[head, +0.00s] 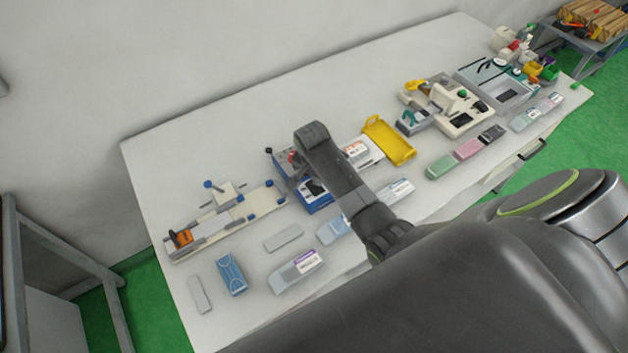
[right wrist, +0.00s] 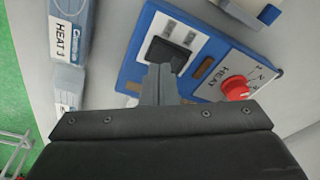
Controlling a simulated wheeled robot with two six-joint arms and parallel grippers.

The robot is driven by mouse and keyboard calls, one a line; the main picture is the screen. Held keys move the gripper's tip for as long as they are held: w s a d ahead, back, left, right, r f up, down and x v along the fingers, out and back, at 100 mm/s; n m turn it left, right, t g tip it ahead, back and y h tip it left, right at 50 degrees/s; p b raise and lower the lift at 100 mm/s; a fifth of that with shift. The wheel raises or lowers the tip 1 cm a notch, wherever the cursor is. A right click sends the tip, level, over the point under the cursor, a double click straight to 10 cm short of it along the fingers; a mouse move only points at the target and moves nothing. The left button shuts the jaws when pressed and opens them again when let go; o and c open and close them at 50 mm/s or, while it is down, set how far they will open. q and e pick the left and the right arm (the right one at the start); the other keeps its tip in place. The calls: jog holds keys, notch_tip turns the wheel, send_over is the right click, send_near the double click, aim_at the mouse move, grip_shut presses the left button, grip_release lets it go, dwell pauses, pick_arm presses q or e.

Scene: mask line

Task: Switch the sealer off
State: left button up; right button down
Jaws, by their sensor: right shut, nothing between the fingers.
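The sealer (head: 318,207) is a blue-based machine at the middle of the table, partly hidden by my right arm in the head view. In the right wrist view its blue panel (right wrist: 135,60) carries a black rocker switch (right wrist: 167,51) and a red heat knob (right wrist: 236,88) on a white plate marked HEAT. My right gripper (right wrist: 160,72) is shut and empty, its fingertips at the near edge of the black switch. I cannot tell whether they touch it. The fingertips hide part of the switch, so its position is unclear. My left gripper is in neither view.
In the right wrist view, a pack labelled HEAT (right wrist: 70,30) lies left of the sealer. On the table are a long jig (head: 220,225) to the left, a yellow tray (head: 388,140) to the right and a cream machine (head: 462,108) farther right. Several small packs line the front edge.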

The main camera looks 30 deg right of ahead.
aim_at(317, 189)
jog(key=shift+r, duration=2.6)
jog(key=shift+s, duration=0.1)
jog(key=s+d+f+n+t, duration=0.1)
jog(key=s+d+n, duration=0.15)
jog(key=s, duration=0.55)
jog(key=s+d+f+n, duration=0.1)
jog(key=s+n, duration=0.2)
jog(key=s, duration=0.4)
jog(key=s+r+n+t, duration=0.2)
jog(key=s+r+n, duration=0.4)
jog(key=s, duration=0.8)
notch_tip(317, 189, down, 30)
jog(key=d+g+b, duration=0.2)
jog(key=b, duration=0.6)
jog(key=s+f+b, duration=0.2)
jog(key=s+f, duration=0.3)
jog(key=f, duration=0.3)
jog(key=s+a+f+b, duration=0.1)
jog(key=s+f, duration=0.3)
jog(key=f, duration=0.4)
jog(key=s+f+b, duration=0.3)
jog(key=s+f, duration=0.2)
jog(key=f, duration=0.4)
jog(key=shift+s+a+m+g+b, duration=0.25)
jog(key=shift+s+m+g+b, duration=0.1)
jog(key=shift+m+g+b, duration=0.1)
